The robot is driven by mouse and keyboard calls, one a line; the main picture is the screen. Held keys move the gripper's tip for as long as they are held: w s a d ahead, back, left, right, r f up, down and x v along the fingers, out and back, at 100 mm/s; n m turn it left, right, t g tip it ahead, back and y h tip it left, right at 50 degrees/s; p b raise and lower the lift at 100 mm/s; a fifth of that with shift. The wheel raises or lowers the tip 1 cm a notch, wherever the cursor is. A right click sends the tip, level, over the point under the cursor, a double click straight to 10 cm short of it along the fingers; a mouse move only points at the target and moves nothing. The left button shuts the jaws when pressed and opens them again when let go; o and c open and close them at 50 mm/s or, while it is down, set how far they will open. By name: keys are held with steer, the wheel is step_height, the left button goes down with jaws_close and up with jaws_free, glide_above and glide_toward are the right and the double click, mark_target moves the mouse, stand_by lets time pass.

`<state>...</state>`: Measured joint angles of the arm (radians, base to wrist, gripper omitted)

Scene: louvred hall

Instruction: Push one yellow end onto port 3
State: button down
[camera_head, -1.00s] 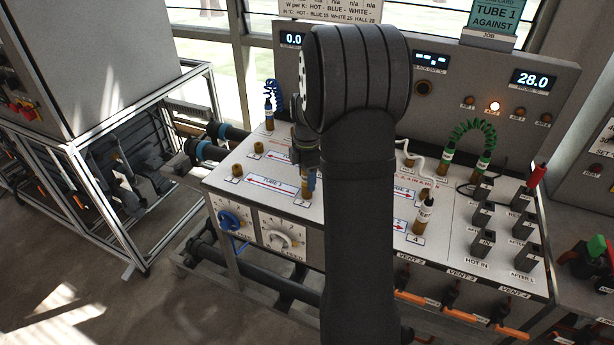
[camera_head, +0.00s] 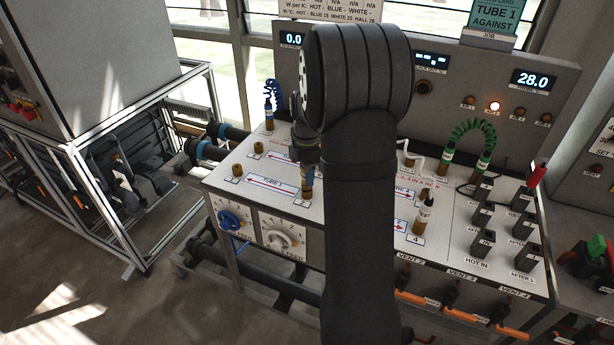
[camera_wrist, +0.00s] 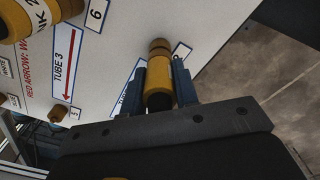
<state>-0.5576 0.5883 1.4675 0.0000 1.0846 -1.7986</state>
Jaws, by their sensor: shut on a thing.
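In the wrist view, my gripper (camera_wrist: 158,85) has its two blue fingers on either side of a yellow end (camera_wrist: 158,98) and is shut on it. The yellow end lines up with a brass-brown fitting (camera_wrist: 160,48) at the panel; I cannot tell how far they are joined. The white label (camera_wrist: 181,50) beside it is partly hidden and looks like a 2. In the head view, a brownish-yellow upright piece (camera_head: 307,178) stands under my gripper at the end of the TUBE 1 arrow. My arm hides much of the panel's middle. I cannot make out a port 3 label.
A blue coiled hose (camera_head: 270,92) stands at the back left, a white hose (camera_head: 420,160) right of my arm, and a green coiled hose (camera_head: 467,128) farther right. A fitting (camera_head: 424,215) stands by label 4. Dark blocks (camera_head: 482,243) crowd the panel's right side.

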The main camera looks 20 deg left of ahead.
steer(key=shift+r, duration=3.15)
steer(key=d+r, duration=0.2)
steer(key=d, duration=0.6)
steer(key=d+r, duration=0.2)
steer(key=d, duration=0.6)
steer(key=shift+f, duration=3.85)
steer(key=shift+f, duration=0.15)
steer(key=shift+f, duration=1.3)
